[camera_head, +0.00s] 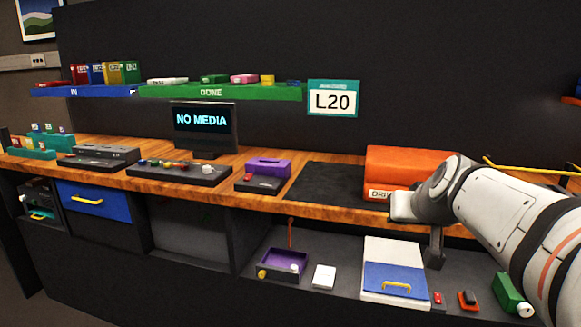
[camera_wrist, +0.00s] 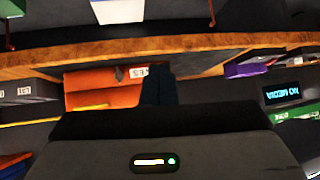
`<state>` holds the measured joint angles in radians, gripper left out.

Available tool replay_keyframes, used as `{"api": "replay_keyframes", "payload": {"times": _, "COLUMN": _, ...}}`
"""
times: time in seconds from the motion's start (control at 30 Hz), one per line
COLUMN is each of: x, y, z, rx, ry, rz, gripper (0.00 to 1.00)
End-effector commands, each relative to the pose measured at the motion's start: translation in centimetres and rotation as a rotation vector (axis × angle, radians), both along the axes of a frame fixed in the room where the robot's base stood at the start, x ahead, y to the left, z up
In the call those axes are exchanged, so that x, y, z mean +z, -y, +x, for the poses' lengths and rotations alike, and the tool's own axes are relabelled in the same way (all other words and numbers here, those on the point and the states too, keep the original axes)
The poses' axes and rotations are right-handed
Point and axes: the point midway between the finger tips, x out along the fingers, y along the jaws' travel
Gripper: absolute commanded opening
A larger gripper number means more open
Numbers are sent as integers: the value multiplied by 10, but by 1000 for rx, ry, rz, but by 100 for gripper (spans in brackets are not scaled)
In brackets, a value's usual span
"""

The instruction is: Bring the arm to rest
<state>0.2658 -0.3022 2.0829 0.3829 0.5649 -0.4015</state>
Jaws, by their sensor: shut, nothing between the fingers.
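My arm (camera_head: 510,225) reaches in from the right in the head view and bends at the wrist. Its white wrist end (camera_head: 405,207) is in front of the orange box (camera_head: 405,165) and covers part of its label. My gripper (camera_wrist: 158,80) shows in the wrist view as short dark fingers, shut and empty. They overlap the orange box (camera_wrist: 100,78) in that view, with no clear contact. The wrist picture is upside down, with the bench edge above the box.
The wooden bench (camera_head: 330,208) holds a monitor (camera_head: 205,130), a button panel (camera_head: 175,170) and a purple-topped device (camera_head: 265,172). The lower shelf holds a purple-lined tray (camera_head: 283,263), a white-and-blue box (camera_head: 392,272) and a green object (camera_head: 508,293). A dark mat (camera_head: 325,185) is bare.

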Motion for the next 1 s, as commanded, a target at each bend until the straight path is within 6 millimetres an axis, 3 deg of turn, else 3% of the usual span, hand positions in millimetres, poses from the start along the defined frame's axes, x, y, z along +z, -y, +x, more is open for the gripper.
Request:
{"api": "replay_keyframes", "payload": {"times": 0.03, "x": 18, "y": -13, "z": -13, "rx": 21, "ry": -51, "rz": 7, "gripper": 0}}
{"api": "replay_keyframes", "payload": {"times": 0.3, "x": 21, "y": -57, "z": -90, "rx": 81, "ry": -331, "rz": 10, "gripper": 0}}
{"api": "replay_keyframes", "payload": {"times": 0.6, "x": 27, "y": -74, "z": -169, "rx": 97, "ry": -573, "rz": -43, "gripper": 0}}
{"api": "replay_keyframes", "payload": {"times": 0.77, "x": 25, "y": -74, "z": -186, "rx": 93, "ry": -622, "rz": -60, "gripper": 0}}
{"api": "replay_keyframes", "payload": {"times": 1.0, "x": 21, "y": -74, "z": -188, "rx": 92, "ry": -627, "rz": -62, "gripper": 0}}
